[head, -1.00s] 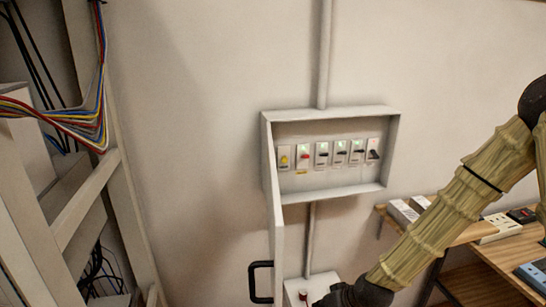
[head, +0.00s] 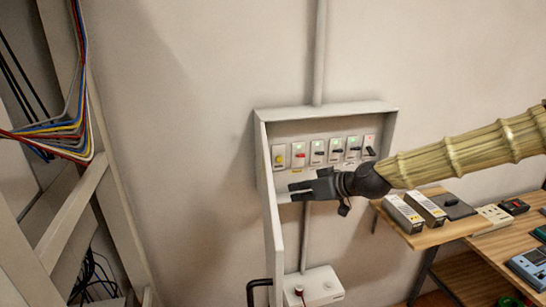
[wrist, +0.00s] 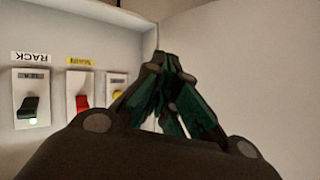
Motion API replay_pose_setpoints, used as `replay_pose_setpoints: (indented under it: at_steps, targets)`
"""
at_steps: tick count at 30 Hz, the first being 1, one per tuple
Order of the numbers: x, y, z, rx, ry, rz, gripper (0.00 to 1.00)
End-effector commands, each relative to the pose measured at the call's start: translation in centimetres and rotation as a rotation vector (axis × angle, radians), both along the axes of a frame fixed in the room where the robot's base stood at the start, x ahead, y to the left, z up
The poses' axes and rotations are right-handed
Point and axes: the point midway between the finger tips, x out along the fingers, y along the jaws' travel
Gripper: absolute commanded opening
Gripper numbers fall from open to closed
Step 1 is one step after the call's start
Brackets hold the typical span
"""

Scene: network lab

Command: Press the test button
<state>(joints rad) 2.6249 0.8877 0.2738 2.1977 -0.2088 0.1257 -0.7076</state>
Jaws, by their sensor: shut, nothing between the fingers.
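A round yellow button (head: 279,157) on a pale plate is leftmost in the row inside the open wall cabinet (head: 330,110). In the wrist view the yellow button (wrist: 119,93) shows just left of my fingers, which partly hide its plate. My gripper (head: 291,192) is at the cabinet's lower left in the head view, below the button and apart from it in the picture. The distance in depth is unclear. In the wrist view my gripper (wrist: 165,62) has its dark green fingers together at the tips, with nothing held.
A red switch (head: 298,156) sits beside the button, then several black ones. The cabinet door (head: 270,215) stands open at the left. A white box with a red knob (head: 319,287) is below. A shelf (head: 425,238) holds boxes at right; a cable rack stands left.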

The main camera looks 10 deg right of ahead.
Motion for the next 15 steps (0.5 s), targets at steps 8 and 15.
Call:
replay_pose_setpoints:
  at_steps: [8,15]
  targets:
    - [0.6,0.6,2.0,0.003,-0.036,0.025,0.00]
    - [0.8,1.1,2.0,0.003,-0.035,0.032,0.00]
